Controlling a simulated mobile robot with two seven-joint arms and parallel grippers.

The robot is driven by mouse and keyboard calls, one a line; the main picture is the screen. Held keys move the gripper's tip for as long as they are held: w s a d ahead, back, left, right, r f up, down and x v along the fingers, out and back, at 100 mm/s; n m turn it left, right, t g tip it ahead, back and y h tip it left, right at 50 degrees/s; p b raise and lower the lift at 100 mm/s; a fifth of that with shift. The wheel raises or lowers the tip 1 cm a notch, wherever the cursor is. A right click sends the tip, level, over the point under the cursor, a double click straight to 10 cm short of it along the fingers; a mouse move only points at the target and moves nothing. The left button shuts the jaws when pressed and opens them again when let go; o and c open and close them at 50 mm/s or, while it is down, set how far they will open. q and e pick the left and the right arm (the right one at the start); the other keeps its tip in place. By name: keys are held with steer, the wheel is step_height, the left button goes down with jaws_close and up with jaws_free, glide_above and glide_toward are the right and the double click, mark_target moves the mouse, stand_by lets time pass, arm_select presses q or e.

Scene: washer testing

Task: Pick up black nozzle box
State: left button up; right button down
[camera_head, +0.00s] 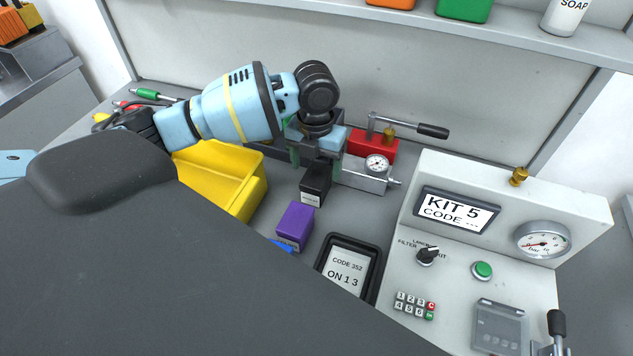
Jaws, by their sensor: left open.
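The black nozzle box (312,188) stands on the grey worktop near the middle of the picture, with a light label on its front side. My left gripper (318,163) points down right over it and is open. The gripper hides the box's far upper part, and I cannot tell whether the fingers touch it. My right gripper is not in view.
A purple box (295,226) stands just in front, with a blue piece (282,245) beside it. A yellow bin (240,190) is left. A red-and-grey gauge fixture (367,170) is behind right. A tablet (347,266) and control panel (470,258) stand to the right.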

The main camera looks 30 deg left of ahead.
mark_target(317, 175)
arm_select(q)
steer(key=shift+w+a+f, duration=0.1)
steer(key=shift+w+f, duration=0.05)
steer(key=shift+f, duration=1.6)
steer(key=shift+w+a+f, duration=0.1)
steer(key=shift+w+f, duration=0.05)
steer(key=shift+f, duration=1.55)
steer(key=c, duration=1.1)
steer(key=shift+c, duration=0.2)
steer(key=shift+r, duration=0.15)
step_height(317, 175, up, 10)
steer(key=shift+f, duration=0.1)
